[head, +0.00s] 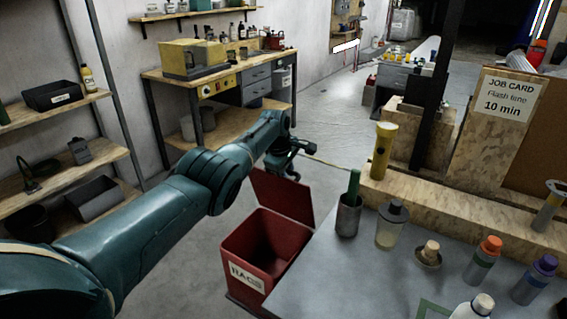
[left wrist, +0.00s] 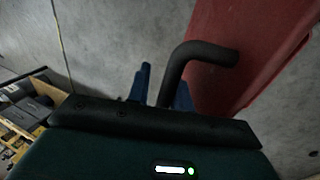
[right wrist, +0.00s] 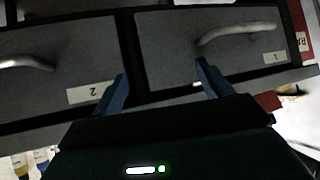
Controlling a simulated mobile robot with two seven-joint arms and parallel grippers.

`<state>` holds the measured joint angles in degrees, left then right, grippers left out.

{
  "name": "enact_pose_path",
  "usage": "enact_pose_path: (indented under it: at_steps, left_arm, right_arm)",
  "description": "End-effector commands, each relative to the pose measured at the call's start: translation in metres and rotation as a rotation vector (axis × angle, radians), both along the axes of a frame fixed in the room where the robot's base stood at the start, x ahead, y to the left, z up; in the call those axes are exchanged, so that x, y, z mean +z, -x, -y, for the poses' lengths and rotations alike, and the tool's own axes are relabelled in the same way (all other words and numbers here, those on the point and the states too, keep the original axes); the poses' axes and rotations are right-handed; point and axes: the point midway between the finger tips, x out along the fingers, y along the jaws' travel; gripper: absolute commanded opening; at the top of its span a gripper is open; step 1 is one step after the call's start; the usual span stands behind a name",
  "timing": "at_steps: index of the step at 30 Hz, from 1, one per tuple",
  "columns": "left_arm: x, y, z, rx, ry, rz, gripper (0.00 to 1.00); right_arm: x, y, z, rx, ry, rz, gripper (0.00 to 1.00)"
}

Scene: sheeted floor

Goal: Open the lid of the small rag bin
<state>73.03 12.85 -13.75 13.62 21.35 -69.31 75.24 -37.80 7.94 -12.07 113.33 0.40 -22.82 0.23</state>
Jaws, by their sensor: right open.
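The small red rag bin (head: 262,262), labelled RAGS, stands on the floor beside the grey worktop. Its red lid (head: 284,196) is raised at the back, and the dark inside shows. My left gripper (head: 290,165) is behind the lid in the head view. In the left wrist view the lid (left wrist: 255,45) carries a bent black handle (left wrist: 200,52). The left fingers (left wrist: 162,88) are drawn in around the handle's near part. My right gripper (right wrist: 163,75) is open and empty, facing grey drawers (right wrist: 190,45) labelled 1 and 2. It is outside the head view.
The worktop (head: 345,285) with several bottles and a cup (head: 348,215) is right of the bin. Shelves (head: 75,185) stand at the left and a workbench (head: 225,70) at the back. The floor (head: 190,265) left of the bin is clear.

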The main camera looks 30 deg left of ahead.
Motion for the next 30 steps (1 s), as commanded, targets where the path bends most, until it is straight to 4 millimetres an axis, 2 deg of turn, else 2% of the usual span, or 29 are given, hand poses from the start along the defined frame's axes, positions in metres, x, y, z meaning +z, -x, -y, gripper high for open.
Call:
enact_pose_path:
  at_steps: [11, 16, 24, 30]
  left_arm:
    - [0.023, 0.008, -0.001, 0.000, -0.001, 0.003, 0.21]
    - [0.052, 0.017, -0.003, 0.002, -0.002, 0.004, 0.21]
    - [0.102, 0.033, -0.004, 0.003, -0.002, 0.003, 0.21]
    - [0.120, 0.040, -0.005, 0.003, -0.001, -0.001, 0.21]
  right_arm:
    - [0.000, 0.000, 0.000, 0.001, -0.001, 0.001, 0.78]
    - [0.004, 0.000, 0.000, 0.001, 0.000, 0.001, 0.78]
    - [-0.003, 0.000, 0.000, 0.001, -0.001, 0.001, 0.78]
    - [-0.003, -0.001, -0.001, 0.000, -0.003, 0.005, 0.78]
